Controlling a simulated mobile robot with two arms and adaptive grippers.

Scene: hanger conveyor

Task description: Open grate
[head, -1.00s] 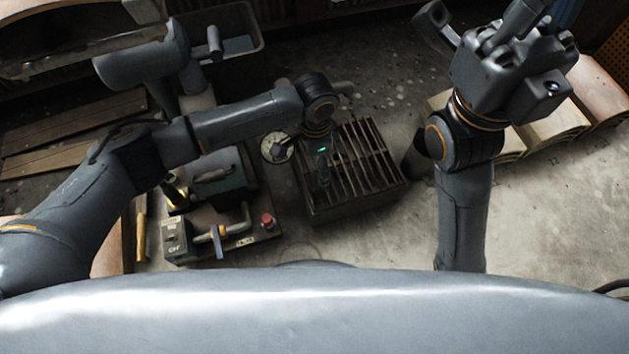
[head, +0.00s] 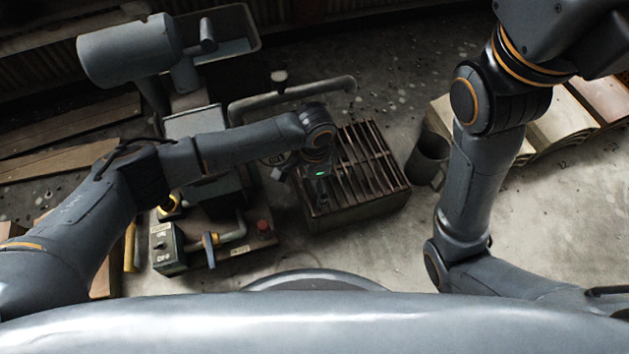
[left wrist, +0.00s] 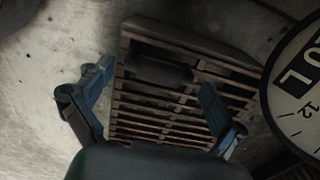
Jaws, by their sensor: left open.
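The grate (head: 372,165) is a set of dark rusty bars over a low box, right of my left gripper in the head view. Its slats (left wrist: 150,125) fill the middle of the left wrist view, with a dark cylindrical bar (left wrist: 158,70) across them near one edge. My left gripper (head: 321,196) is over the left edge of the grate. In the left wrist view its two blue-grey fingers (left wrist: 150,88) are spread apart with nothing held between them. Whether the fingers touch the grate, I cannot tell.
A control box (head: 167,248) with switches and a red button (head: 263,226) stand left of the grate. A round dial (left wrist: 300,88) is close to the right in the left wrist view. A dark cylinder (head: 428,158) stands right of the grate.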

